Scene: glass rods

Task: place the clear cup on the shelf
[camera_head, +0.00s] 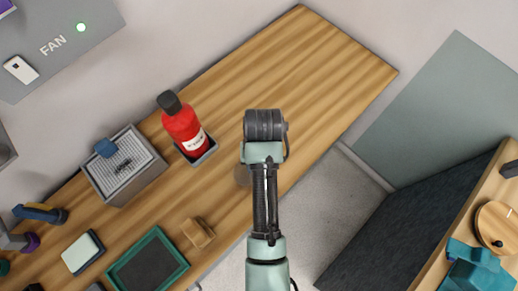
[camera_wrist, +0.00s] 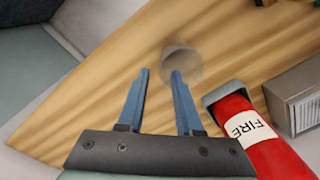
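The clear cup (camera_wrist: 190,62) is a faint, see-through round shape on the wooden tabletop in the wrist view, just beyond my fingertips. In the head view, the cup (camera_head: 241,176) shows faintly at the left edge of my arm, which may hide part of it. My gripper (camera_wrist: 160,72) has two blue fingers spread apart with nothing between them. The right fingertip overlaps the cup's near left edge in the picture; I cannot tell whether they touch. My gripper is hidden under my arm in the head view. I cannot make out a shelf for certain.
A red fire extinguisher (camera_head: 184,130) stands in a grey holder left of my arm. A grey mesh-topped box (camera_head: 122,165), a green-framed tray (camera_head: 180,269) and a small wooden piece (camera_head: 198,233) sit farther left. The upper right tabletop (camera_head: 325,70) is clear.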

